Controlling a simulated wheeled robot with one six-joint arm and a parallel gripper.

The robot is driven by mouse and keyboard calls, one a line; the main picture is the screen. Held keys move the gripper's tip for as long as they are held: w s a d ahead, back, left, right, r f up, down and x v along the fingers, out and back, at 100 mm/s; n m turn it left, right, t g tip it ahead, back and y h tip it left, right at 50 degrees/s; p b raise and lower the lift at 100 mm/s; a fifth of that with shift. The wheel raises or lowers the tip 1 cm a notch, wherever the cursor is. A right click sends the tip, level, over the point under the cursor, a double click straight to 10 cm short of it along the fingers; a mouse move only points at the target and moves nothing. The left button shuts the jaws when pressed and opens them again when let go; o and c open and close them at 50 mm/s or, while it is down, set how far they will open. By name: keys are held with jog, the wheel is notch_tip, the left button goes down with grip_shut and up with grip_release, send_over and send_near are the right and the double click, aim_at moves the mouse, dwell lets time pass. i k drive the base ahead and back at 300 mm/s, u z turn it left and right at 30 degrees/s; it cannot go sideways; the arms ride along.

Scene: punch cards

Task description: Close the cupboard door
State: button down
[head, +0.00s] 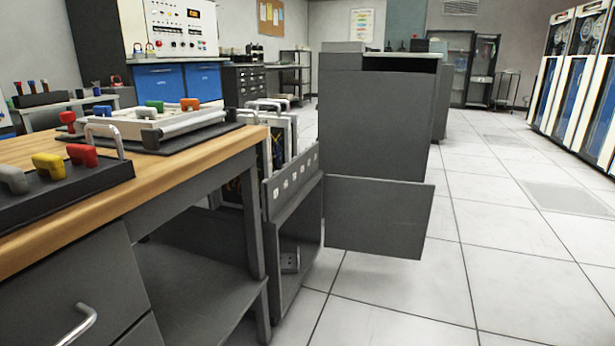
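The cupboard (308,262) is a low dark grey cabinet just beyond the right end of the wooden-topped bench. Its front is an open box, and a small grey object (290,262) sits inside. The cupboard door (378,222), a plain dark grey panel, stands open, swung out to the right of the opening. No handle shows on the door's visible face. My gripper is not in view.
The bench (200,160) with coloured-handled blocks (70,165) fills the left; its drawer handle (82,325) sticks out. Upright panels (272,140) stand beside the cupboard. A taller grey cabinet (375,120) stands behind the door. White tiled floor (500,240) is clear to the right.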

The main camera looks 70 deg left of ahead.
aim_at(373, 217)
jog(key=u, duration=1.55)
jog(key=i, duration=3.5)
jog(key=z, duration=0.4)
